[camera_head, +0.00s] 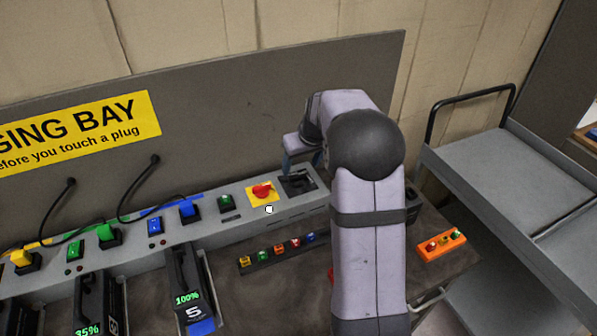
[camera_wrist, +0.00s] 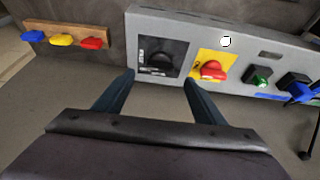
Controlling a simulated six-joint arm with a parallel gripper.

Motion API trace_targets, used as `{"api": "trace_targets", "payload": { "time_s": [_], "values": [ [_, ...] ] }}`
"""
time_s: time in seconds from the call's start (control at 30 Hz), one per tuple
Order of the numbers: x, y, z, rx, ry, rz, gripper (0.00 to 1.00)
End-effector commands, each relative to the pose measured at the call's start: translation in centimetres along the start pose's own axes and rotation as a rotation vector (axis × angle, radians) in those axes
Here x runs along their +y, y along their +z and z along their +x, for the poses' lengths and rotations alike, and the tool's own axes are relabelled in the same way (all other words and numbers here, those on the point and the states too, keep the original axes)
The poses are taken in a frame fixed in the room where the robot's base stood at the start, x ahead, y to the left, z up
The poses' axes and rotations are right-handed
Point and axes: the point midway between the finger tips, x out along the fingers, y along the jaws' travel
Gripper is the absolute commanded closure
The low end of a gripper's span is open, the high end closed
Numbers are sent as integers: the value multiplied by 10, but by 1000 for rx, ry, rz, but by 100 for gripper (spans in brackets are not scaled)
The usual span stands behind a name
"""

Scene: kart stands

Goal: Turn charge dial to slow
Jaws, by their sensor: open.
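The charge dial appears to be the black knob on a dark square plate (camera_head: 298,182) at the right end of the grey charging rail. In the wrist view the black knob (camera_wrist: 163,58) shows with small white markings below and left of it, too small to read. My gripper (camera_wrist: 159,80) is open and empty. Its two blue fingers are spread to either side of the knob in that view, with the tips just short of the plate and apart from the knob. In the head view my gripper (camera_head: 290,165) is beside the plate, partly hidden by my wrist.
A red rotary switch on a yellow plate (camera_head: 262,191) sits close to the dial, beside one finger in the wrist view. A small white piece (camera_head: 269,209) is near it. Green (camera_head: 225,203) and blue sockets and plugs line the rail. An orange block (camera_head: 441,244) lies right.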

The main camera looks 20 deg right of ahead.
Motion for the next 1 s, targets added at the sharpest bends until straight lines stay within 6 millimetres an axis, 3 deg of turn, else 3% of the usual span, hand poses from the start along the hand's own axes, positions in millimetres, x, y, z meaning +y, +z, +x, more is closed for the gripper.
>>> {"api": "trace_targets", "payload": {
  "time_s": [0.5,0.9,1.0],
  "values": [
    [-1,0,55,-2,-1,0,36],
    [0,0,62,0,0,1,36],
    [0,0,61,0,0,1,57]
  ]
}}
